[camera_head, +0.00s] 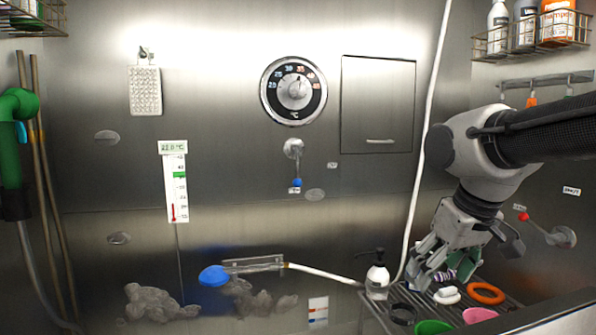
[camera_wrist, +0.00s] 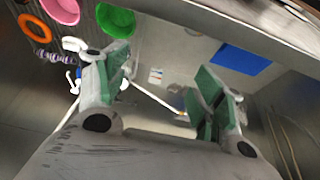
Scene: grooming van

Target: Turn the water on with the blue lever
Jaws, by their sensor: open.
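The blue lever (camera_head: 295,170) is on the steel back wall, just below the round temperature dial (camera_head: 293,91). Its metal arm hangs down from a pivot, with a blue knob at its lower end. My gripper (camera_head: 428,278) is low at the right, over the shelf of small items, well right of the lever and below it. In the wrist view my gripper (camera_wrist: 166,75) shows its two green-padded fingers spread apart, with nothing held between them. I cannot make out the blue lever in the wrist view.
A red-knobbed lever (camera_head: 540,229) is on the right wall. A blue-headed sprayer (camera_head: 213,276) rests low on the back wall. A pump bottle (camera_head: 377,278) and orange ring (camera_head: 485,292) are near my gripper. A white hose (camera_head: 425,150) hangs between my arm and the dial.

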